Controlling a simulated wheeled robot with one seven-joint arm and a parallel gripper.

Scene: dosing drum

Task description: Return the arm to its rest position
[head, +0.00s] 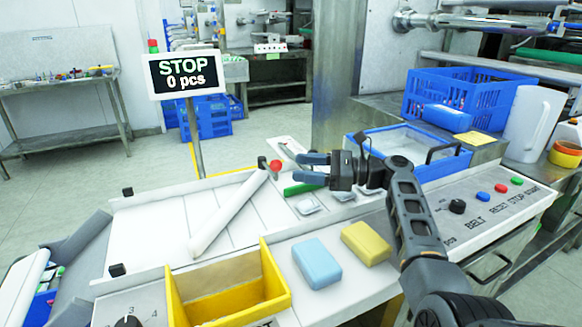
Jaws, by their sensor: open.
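My arm reaches up from the lower right, and my gripper (305,168) points left above the white belt surface (150,225). Its two blue-tipped fingers are apart, with nothing seen between them. Below and around it are a green piece (300,189), a small pale packet (308,206) and a red round part (275,166) just left of the fingertips. I cannot tell how high the gripper is above them. My wrist partly covers a blue tray (458,165).
A blue block (316,263) and a yellow block (366,242) lie in front, beside an open yellow bin (230,300). The button panel (480,208) is right of my arm. A STOP sign (187,75) reading 0 pcs stands behind. A blue crate (465,92) and white jug (533,123) are back right.

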